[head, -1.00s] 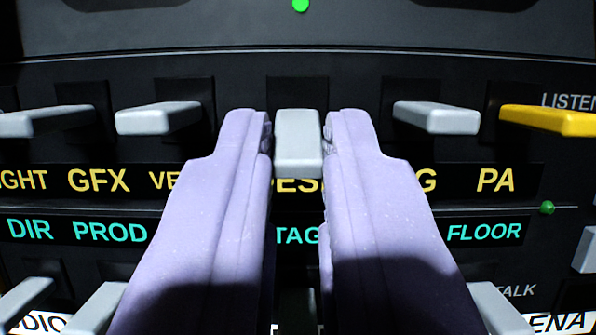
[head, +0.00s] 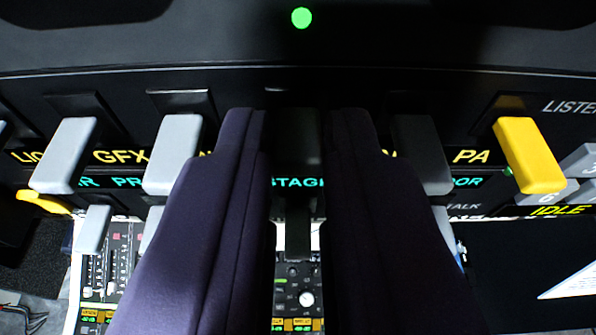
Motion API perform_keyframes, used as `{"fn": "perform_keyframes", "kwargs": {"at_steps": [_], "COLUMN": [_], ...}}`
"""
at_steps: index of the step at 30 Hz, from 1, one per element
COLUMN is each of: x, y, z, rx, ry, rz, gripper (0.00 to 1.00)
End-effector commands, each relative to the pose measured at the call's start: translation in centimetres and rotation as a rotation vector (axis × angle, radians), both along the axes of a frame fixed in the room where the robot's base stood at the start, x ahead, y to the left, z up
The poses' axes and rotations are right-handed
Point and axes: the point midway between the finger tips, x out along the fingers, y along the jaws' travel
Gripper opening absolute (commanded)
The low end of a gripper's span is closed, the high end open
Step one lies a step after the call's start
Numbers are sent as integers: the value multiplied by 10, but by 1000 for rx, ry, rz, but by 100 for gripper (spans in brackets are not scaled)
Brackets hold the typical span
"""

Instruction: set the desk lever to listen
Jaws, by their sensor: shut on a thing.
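The desk lever (head: 297,140) is the key in the middle of the upper row. It is in deep shadow, and its yellow name strip is hidden now. My gripper (head: 297,135) is shut on it, with one dark purple finger on each side. Whether this lever stands higher or lower than its neighbours is hard to tell in the shade. The word LISTEN (head: 567,107) is printed at the upper right of the panel, and TALK (head: 465,206) is printed lower down.
Grey levers flank mine, by GFX (head: 170,155) on the left and a shaded one (head: 420,155) on the right. A yellow lever (head: 530,155) stands by PA. A green light (head: 301,17) glows above. A lower lever row and a lit console (head: 305,298) lie below.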

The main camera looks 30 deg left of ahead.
Motion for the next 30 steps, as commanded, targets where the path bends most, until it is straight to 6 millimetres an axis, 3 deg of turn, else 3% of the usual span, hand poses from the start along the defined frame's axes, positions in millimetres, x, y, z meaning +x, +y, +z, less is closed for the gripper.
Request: {"fn": "perform_keyframes", "kwargs": {"at_steps": [1,3,25,26,27,29,30], "x": [1,1,3,3,3,3,3], "y": [1,1,2,2,2,2,2], "z": [10,11,6,6,6,6,6], "rx": [-12,-29,-76,-75,-75,-75,-75], "ry": [20,45,112,111,111,111,111], "rz": [2,1,0,0,0,0,0], "gripper": [0,0,0,20,30,42,42]}}
